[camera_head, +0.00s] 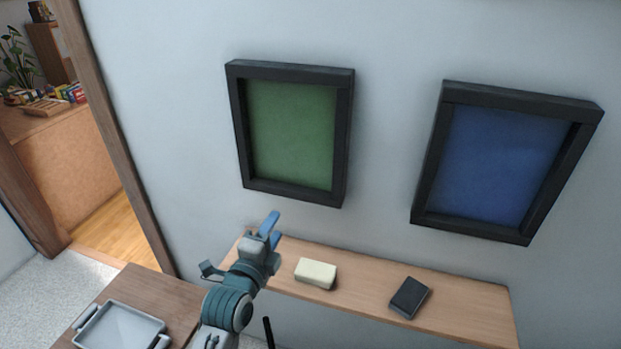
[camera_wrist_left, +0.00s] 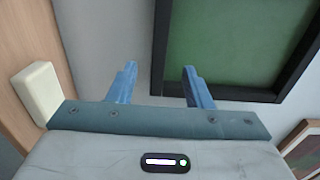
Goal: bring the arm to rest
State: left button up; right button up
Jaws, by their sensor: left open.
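My left gripper (camera_head: 267,226) shows in the head view over the left end of a narrow wooden shelf, below and in front of the green framed panel (camera_head: 293,132). In the left wrist view its two blue fingers (camera_wrist_left: 158,86) stand apart with nothing between them. The green panel (camera_wrist_left: 236,45) lies beyond the fingers there, and the gripper looks clear of it. My right gripper is in neither view.
The wooden shelf (camera_head: 460,297) runs along the wall. A cream block (camera_head: 316,272) and a dark block (camera_head: 409,298) rest on it. The cream block (camera_wrist_left: 37,93) is also close to the gripper in the wrist view. A blue framed panel (camera_head: 497,163) hangs right. A grey tray (camera_head: 121,328) sits lower left.

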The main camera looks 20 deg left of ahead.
pick_arm(q)
jog(key=s+a+f+n+g, duration=0.2)
jog(key=s+f+n+g, duration=0.55)
jog(key=s+f, duration=0.4)
jog(key=s+a+f+n+g+y, duration=0.1)
jog(key=s+f+n+g, duration=0.2)
jog(key=s+n, duration=0.35)
jog(key=s+a+f+n+g, duration=0.1)
jog(key=s+f+n+g, duration=0.25)
jog(key=s, duration=0.65)
notch_tip(320, 180, down, 30)
jog(key=a+g, duration=0.2)
jog(key=a, duration=0.1)
jog(key=s+a+f, duration=0.1)
jog(key=s+f, duration=1.7)
jog(key=f, duration=0.2)
jog(key=shift+s+g, duration=0.4)
jog(key=shift+n, duration=0.25)
